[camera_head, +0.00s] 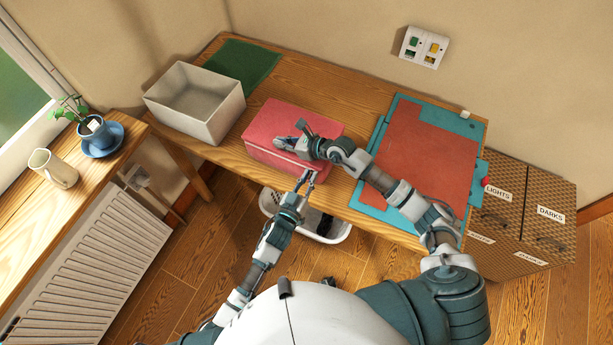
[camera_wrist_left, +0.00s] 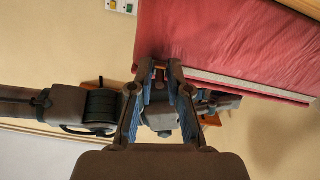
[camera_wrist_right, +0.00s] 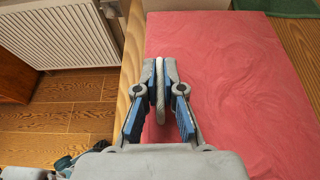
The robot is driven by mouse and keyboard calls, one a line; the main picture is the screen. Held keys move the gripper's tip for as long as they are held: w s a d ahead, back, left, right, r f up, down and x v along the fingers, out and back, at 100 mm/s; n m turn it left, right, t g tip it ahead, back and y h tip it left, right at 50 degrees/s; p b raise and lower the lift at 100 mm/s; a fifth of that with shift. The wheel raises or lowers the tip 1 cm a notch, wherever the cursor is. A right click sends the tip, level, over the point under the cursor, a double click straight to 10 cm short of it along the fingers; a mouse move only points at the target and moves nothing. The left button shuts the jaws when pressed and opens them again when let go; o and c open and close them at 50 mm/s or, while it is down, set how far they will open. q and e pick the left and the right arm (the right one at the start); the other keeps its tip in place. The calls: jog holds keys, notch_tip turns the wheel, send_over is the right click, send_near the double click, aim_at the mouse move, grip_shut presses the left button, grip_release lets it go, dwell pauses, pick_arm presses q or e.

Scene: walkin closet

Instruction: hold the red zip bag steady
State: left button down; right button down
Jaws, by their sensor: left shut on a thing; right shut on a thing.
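The red zip bag (camera_head: 306,120) lies on the wooden table as a flat-topped block, with a pale zip strip along its front side. It also shows in the left wrist view (camera_wrist_left: 225,40) and the right wrist view (camera_wrist_right: 230,75). My left gripper (camera_head: 308,176) is at the bag's front edge, shut on it; the fingers (camera_wrist_left: 160,68) hide the exact grip. My right gripper (camera_head: 290,143) is over the bag's front left part. In the right wrist view its fingers (camera_wrist_right: 162,70) are shut on a thin pale tab (camera_wrist_right: 159,90), perhaps the zip pull.
A grey open box (camera_head: 215,121) and a green cloth (camera_head: 243,63) are left of the bag. A teal board with a red sheet (camera_head: 425,150) lies to the right, beneath my right arm. A white basket (camera_head: 340,236) stands below the table. Woven hampers (camera_head: 530,185) stand at right.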

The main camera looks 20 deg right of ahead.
pick_arm(q)
jog(key=c, duration=1.3)
grip_release()
pick_arm(e)
jog(key=shift+d, duration=0.1)
pick_arm(q)
jog(key=shift+o, duration=0.2)
jog(key=v, duration=1.2)
jog(key=shift+f, duration=0.1)
pick_arm(e)
jog(key=c, duration=1.2)
grip_release()
pick_arm(q)
jog(key=shift+w, duration=0.1)
